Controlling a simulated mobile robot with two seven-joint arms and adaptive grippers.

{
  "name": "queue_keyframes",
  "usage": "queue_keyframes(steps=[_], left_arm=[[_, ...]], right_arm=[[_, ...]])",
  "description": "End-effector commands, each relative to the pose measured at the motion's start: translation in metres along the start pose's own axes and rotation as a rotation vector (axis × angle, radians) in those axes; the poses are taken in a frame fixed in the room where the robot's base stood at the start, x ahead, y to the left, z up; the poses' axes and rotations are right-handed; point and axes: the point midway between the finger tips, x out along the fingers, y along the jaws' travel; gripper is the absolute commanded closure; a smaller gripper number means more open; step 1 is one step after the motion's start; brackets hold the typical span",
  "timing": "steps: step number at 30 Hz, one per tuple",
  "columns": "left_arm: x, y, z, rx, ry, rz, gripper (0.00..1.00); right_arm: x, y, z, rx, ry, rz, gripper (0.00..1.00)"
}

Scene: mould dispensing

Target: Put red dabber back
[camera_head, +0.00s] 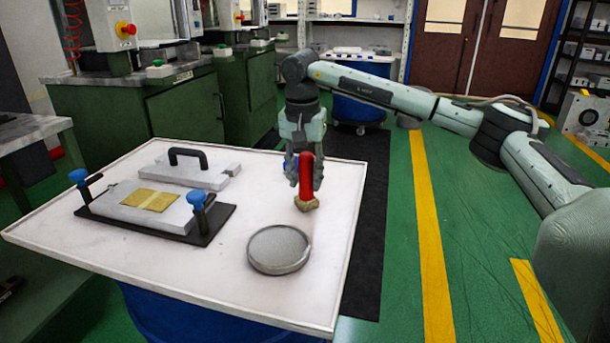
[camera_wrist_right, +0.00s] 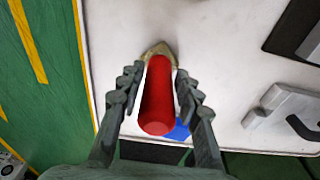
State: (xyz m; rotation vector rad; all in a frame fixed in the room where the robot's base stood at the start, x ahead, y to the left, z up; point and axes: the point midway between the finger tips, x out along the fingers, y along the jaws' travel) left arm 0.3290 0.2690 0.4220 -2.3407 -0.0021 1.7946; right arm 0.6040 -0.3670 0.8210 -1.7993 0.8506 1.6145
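The red dabber (camera_head: 306,178) has a red handle and a tan tip. It stands roughly upright, tip down, over the right part of the white tabletop in the head view. It also shows in the right wrist view (camera_wrist_right: 157,100), between the fingers. My right gripper (camera_head: 304,170) points down and is closed in around the handle. I cannot tell whether the tip touches the table. A small blue thing (camera_wrist_right: 178,131) lies beside the handle's end in the wrist view, mostly hidden. My left gripper is not in view.
A round grey dish (camera_head: 279,249) sits in front of the dabber. To the left, a dark tray (camera_head: 222,212) carries a metal mould with a yellowish patch and blue-knobbed posts. A plate with a black handle (camera_head: 190,155) lies behind it. The tabletop's front left is clear.

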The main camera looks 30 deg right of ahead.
Motion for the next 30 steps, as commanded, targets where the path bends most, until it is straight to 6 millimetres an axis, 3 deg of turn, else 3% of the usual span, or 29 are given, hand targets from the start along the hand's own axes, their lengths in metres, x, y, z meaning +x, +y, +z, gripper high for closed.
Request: queue_keyframes(steps=[3, 14, 30], left_arm=[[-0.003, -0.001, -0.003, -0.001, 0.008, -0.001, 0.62], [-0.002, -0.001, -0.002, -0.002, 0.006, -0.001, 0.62], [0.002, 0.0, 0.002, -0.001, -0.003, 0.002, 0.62]], right_arm=[[0.0, 0.0, 0.0, 0.0, 0.0, 0.0, 0.51], [-0.008, -0.001, -0.001, 0.0, 0.001, -0.002, 0.51], [-0.109, -0.001, -0.001, 0.0, 0.001, -0.002, 0.51]])
